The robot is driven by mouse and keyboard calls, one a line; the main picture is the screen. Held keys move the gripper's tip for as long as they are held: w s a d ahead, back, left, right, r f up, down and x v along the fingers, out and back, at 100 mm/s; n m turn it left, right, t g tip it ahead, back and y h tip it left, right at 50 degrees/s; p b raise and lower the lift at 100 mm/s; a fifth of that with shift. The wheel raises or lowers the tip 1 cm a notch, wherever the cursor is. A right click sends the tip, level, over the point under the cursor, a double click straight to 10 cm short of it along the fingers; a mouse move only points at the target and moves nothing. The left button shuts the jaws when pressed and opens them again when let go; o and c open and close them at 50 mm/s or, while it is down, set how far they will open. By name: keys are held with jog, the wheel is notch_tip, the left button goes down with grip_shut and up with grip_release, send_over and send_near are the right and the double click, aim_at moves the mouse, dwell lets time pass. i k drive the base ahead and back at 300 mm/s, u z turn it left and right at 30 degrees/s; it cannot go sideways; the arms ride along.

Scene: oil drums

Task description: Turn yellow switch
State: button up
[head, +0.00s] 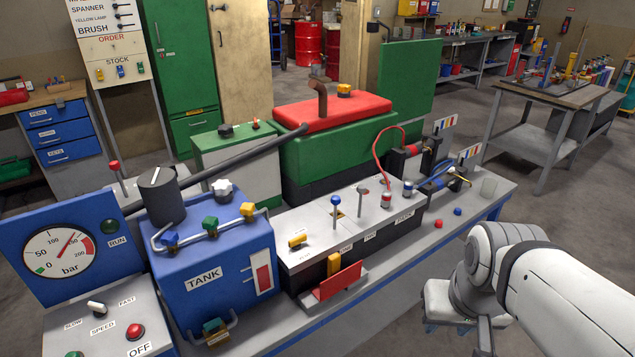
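A yellow switch (297,240) lies on the grey top of the control box, near its left end. Other yellow parts are a knob (247,209) on the blue tank's pipe, a piece (334,263) on the control box's front above a red bracket, and a knob (344,90) on the red lid. I cannot tell for sure which one the task names. My white arm reaches in from the right. My gripper (485,335) is at the bottom edge, partly cut off, well right of these parts and apart from them. Its fingers do not show clearly.
The blue tank (205,277), a pressure gauge (62,252) and a dark lever (255,152) stand left of the control box. A blue-topped lever (336,205) rises beside the yellow switch. A red hose (380,150) arches behind. Floor (560,215) is open at the right.

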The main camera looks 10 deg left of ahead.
aim_at(295, 244)
jog(key=u, duration=0.05)
jog(key=i, duration=0.25)
jog(key=u, duration=1.3)
jog(key=i, duration=0.5)
